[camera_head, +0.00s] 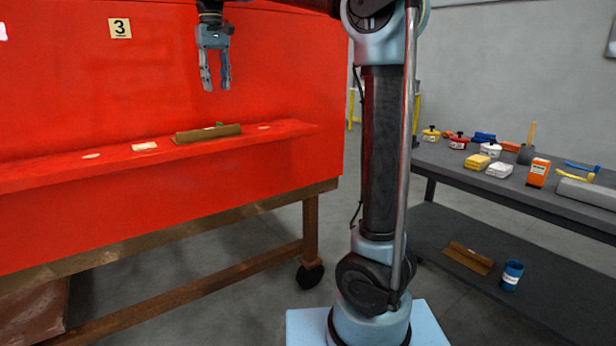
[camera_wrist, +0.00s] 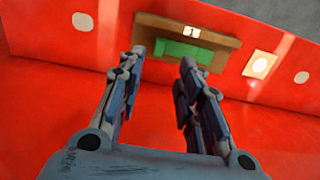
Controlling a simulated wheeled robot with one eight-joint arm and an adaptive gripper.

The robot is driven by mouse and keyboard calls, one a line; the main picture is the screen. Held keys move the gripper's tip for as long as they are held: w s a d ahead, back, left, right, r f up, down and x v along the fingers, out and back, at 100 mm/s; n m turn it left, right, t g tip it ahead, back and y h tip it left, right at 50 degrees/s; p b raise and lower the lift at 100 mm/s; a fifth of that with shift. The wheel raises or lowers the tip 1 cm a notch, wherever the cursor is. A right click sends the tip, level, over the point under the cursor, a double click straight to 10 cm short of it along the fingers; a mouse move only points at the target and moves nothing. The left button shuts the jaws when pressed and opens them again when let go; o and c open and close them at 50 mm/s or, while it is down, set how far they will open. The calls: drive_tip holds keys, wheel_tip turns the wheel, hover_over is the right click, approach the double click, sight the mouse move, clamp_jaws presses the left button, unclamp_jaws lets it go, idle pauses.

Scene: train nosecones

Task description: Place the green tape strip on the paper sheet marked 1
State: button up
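The green tape strip (camera_wrist: 185,52) lies along a brown piece (camera_wrist: 148,20) that carries a small white label marked 1 (camera_wrist: 192,31) in the wrist view. I cannot tell whether the strip lies on the brown piece or within it. In the head view the brown piece (camera_head: 208,134) rests on the red ledge; the strip is barely visible there. My gripper (camera_head: 216,87) hangs above the ledge, fingers down, open and empty. In the wrist view my gripper (camera_wrist: 163,57) has its fingers apart, with the strip beyond the fingertips.
A tag marked 3 (camera_head: 120,28) is on the red wall. A pale rectangular patch (camera_head: 144,146) and round pale spots (camera_head: 91,156) lie along the ledge (camera_head: 50,175). A grey bench (camera_head: 450,160) at right holds tins, blocks and tools. Space around my gripper is clear.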

drive_tip(key=s+d+f+m, duration=0.1)
drive_tip(key=s+d+f, duration=0.1)
drive_tip(key=d+f, duration=0.45)
drive_tip(key=s+d+f+m+t, duration=0.1)
drive_tip(key=s+d+f, duration=0.15)
drive_tip(key=d, duration=0.75)
drive_tip(key=s+d+f+m, duration=0.1)
drive_tip(key=s+d+f, duration=0.1)
drive_tip(key=d+f, duration=0.5)
drive_tip(key=s+d+f+m, duration=0.1)
drive_tip(key=s+d+f, duration=0.4)
drive_tip(key=f, duration=0.3)
drive_tip(key=s+d+f+m, duration=0.1)
drive_tip(key=s+d+f, duration=0.4)
drive_tip(key=f, duration=0.4)
drive_tip(key=s+d+f+m+t, duration=0.1)
drive_tip(key=s+d+f, duration=0.3)
drive_tip(key=s+f, duration=0.3)
wheel_tip(320, 180, down, 2)
drive_tip(key=shift+d, duration=0.4)
